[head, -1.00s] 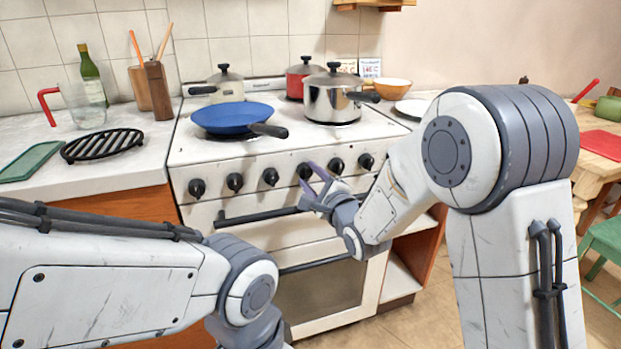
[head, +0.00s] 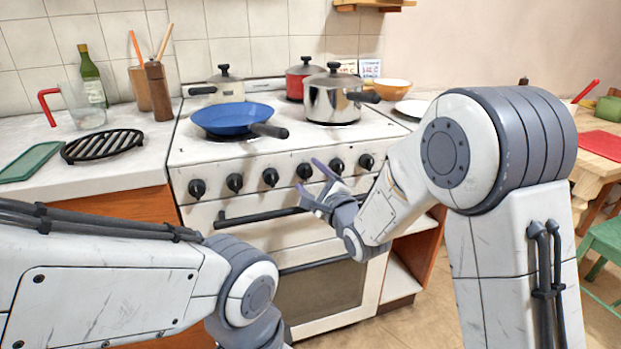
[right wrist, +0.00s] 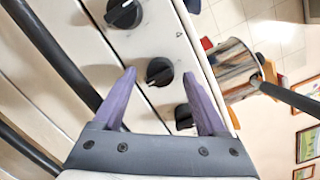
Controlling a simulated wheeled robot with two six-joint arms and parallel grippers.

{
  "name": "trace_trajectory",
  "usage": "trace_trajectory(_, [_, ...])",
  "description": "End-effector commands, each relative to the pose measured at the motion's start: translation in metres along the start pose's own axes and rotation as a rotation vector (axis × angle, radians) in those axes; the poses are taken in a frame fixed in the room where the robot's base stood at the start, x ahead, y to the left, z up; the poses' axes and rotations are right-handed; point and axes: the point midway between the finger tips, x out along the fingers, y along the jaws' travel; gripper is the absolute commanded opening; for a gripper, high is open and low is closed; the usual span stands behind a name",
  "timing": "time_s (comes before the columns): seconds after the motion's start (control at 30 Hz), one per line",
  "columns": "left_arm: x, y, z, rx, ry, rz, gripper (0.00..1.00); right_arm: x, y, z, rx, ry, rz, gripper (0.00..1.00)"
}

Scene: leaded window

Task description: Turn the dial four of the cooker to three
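The cooker (head: 290,225) stands ahead with a row of black dials along its white front panel. Dial four (head: 304,171), counted from the left, is just beyond my right gripper (head: 308,174). The right gripper has purple fingers spread open. In the right wrist view, a dial (right wrist: 160,72) with a white pointer line sits between the open fingertips (right wrist: 158,76), with a gap on both sides. I cannot tell how close the tips are to the panel. My left arm crosses the lower left of the head view; its gripper is out of view.
A black oven handle (head: 260,215) runs below the dials. Neighbouring dials (head: 271,177) (head: 336,165) are close on both sides.

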Motion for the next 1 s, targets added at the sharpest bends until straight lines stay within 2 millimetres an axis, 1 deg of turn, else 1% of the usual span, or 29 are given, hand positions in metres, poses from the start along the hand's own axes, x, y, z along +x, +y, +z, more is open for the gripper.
trace_trajectory(0.17, [0.000, 0.000, 0.000, 0.000, 0.000, 0.000, 1.00, -0.004, 0.000, 0.000, 0.000, 0.001, 0.000, 0.75])
trace_trajectory(0.27, [-0.002, 0.000, 0.000, 0.000, 0.000, 0.000, 1.00, -0.014, -0.001, 0.000, 0.000, 0.001, -0.001, 0.75])
trace_trajectory(0.37, [-0.003, 0.000, 0.000, 0.000, 0.000, 0.000, 1.00, -0.033, -0.001, 0.000, 0.000, 0.002, -0.001, 0.75])
trace_trajectory(0.57, [-0.006, 0.001, 0.000, 0.000, 0.000, 0.000, 1.00, -0.080, -0.001, 0.000, 0.000, 0.003, 0.000, 0.75])
trace_trajectory(0.63, [0.011, -0.001, 0.000, 0.000, 0.001, 0.000, 1.00, -0.086, 0.004, -0.003, -0.001, -0.003, -0.006, 0.75])
trace_trajectory(0.7, [0.019, -0.001, 0.001, 0.000, 0.000, 0.000, 1.00, -0.092, 0.003, -0.002, -0.001, -0.004, -0.005, 0.75])
trace_trajectory(0.83, [0.027, -0.002, 0.002, 0.000, 0.000, 0.000, 1.00, -0.100, 0.002, -0.002, -0.001, -0.002, -0.003, 0.75])
trace_trajectory(1.0, [0.030, -0.002, 0.002, 0.000, 0.000, 0.000, 1.00, -0.104, 0.001, -0.001, 0.000, 0.000, -0.001, 0.75])
